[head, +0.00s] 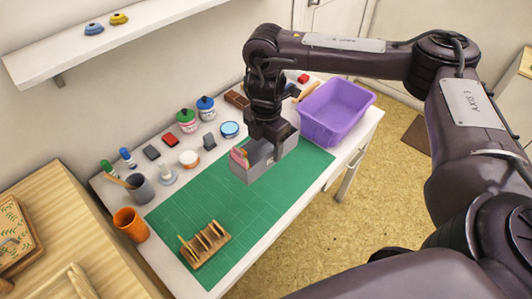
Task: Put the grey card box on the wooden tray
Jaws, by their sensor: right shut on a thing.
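The grey card box (247,172) is over the far part of the green mat, with pink and cream cards showing at its open end. My right gripper (278,152) comes down from above and is shut on the box, hiding part of it. I cannot tell whether the box touches the mat or is just above it. A wooden tray (82,284) shows in part on the wooden cabinet at the lower left, cut off by the picture's bottom edge. My left gripper is not in view.
On the white table, a purple bin (335,112) stands right of the box. A wooden rack (204,244) sits on the green mat (175,215). An orange cup (130,224), a grey cup (140,188), ink jars (187,121) and pads line the table. A patterned box (14,236) is at far left.

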